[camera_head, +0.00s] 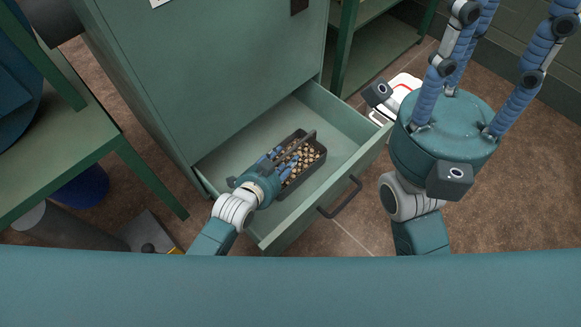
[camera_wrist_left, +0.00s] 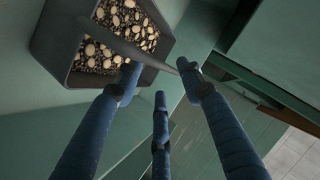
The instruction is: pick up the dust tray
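The dust tray (camera_head: 291,182) is a dark box with a bar handle, holding pale round bits and dark grains. It sits inside an open green drawer. My left gripper (camera_head: 284,160) is over the tray's left side, its blue fingers close to the handle. In the left wrist view, the tray (camera_wrist_left: 160,22) is at upper left and its handle slants down to the fingertips. The left gripper's fingers (camera_wrist_left: 159,76) are spread apart there; contact with the handle is unclear. My right gripper (camera_head: 490,45) is at upper right, fingers pointing up and spread, nothing seen between them.
The drawer (camera_head: 345,125) juts from a green cabinet (camera_head: 215,70), with a dark pull (camera_head: 340,197) on its front. A green shelf (camera_head: 385,40) stands behind. A green table (camera_head: 60,150) is at left. A white and red item (camera_head: 402,84) lies behind my right arm.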

